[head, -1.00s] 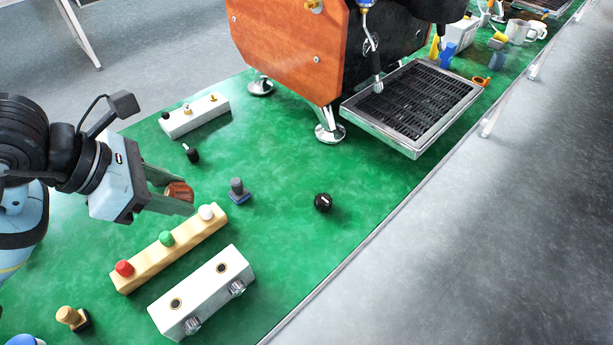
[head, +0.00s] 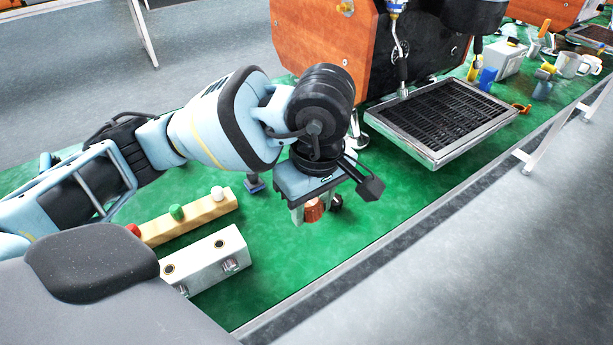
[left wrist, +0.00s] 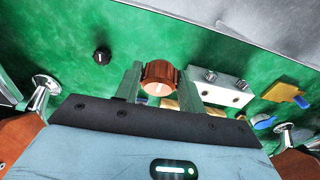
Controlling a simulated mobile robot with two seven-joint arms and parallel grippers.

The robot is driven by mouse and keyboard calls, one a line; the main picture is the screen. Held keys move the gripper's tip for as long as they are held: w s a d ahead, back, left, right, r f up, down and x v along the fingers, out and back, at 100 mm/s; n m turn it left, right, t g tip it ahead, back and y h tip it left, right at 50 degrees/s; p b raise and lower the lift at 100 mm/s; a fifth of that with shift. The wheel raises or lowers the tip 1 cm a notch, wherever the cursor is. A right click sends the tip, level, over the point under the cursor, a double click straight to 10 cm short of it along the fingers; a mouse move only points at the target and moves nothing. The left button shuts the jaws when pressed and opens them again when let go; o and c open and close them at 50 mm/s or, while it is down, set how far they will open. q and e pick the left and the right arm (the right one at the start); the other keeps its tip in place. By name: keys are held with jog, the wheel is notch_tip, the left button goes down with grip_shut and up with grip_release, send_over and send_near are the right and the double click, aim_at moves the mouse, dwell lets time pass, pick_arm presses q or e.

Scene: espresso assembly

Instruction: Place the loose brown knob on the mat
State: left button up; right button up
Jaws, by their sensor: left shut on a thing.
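The brown knob (head: 313,210) is reddish-brown and ribbed. It also shows in the left wrist view (left wrist: 160,77), where a light line marks its face. My left gripper (head: 312,213) is shut on it, with one finger on each side. It points down over the green mat (head: 284,262), which covers the table. Any gap between the knob and the mat is hard to judge. A black knob (head: 336,203) is partly hidden behind the gripper in the head view. In the left wrist view the black knob (left wrist: 102,54) stands clear, apart from the fingers. My right gripper is out of view.
A white block (head: 207,262) and a wooden bar with red, green and white knobs (head: 190,217) lie left of the gripper. A drip tray (head: 440,120) and the wood-sided machine (head: 325,40) stand behind. Bare mat lies in front, up to the table edge (head: 330,268).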

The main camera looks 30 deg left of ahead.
pick_arm(q)
jog(key=w+a+f+m+t+b, duration=0.1)
jog(key=a+f+m+b, duration=0.1)
jog(key=a+f+m, duration=0.1)
jog(key=w+a+f+m+t+b, duration=0.1)
jog(key=a+f+m+b, duration=0.2)
jog(key=a+f, duration=0.2)
jog(key=w+a+f+m+t+y+b, duration=0.1)
jog(key=a+f+m+b, duration=0.1)
jog(key=a+f, duration=0.1)
jog(key=shift+w+a+f+m+t, duration=0.15)
jog(key=shift+a+f+m+t, duration=0.25)
jog(key=shift+a, duration=0.35)
jog(key=shift+w+a+f+m+b, duration=0.1)
jog(key=shift+a+f+m+b, duration=0.1)
jog(key=shift+m+b, duration=0.15)
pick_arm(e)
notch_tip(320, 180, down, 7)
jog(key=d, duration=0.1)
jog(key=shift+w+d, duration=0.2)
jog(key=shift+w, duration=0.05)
pick_arm(q)
jog(key=shift+w, duration=0.1)
